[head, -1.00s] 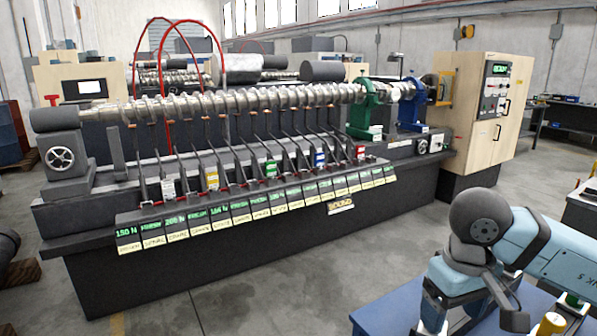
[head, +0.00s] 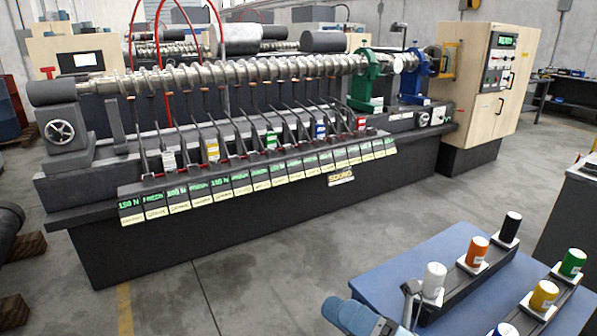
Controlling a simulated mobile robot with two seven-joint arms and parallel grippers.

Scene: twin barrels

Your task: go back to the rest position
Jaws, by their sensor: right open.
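My right gripper (head: 409,296) shows only in part at the bottom edge of the head view, low over the near-left part of the blue table. A grey finger stands up close to the left side of the white cylinder; I cannot tell whether they touch. The jaws are open, and I see nothing held between them. A light blue piece of my right arm lies to its left, cut off by the frame. My left gripper is not in view.
The blue table (head: 395,262) carries dark racks with a white cylinder (head: 434,280), an orange one (head: 477,250), a black one (head: 510,228), a green one (head: 572,263) and a yellow one (head: 543,295). Grey floor lies between.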

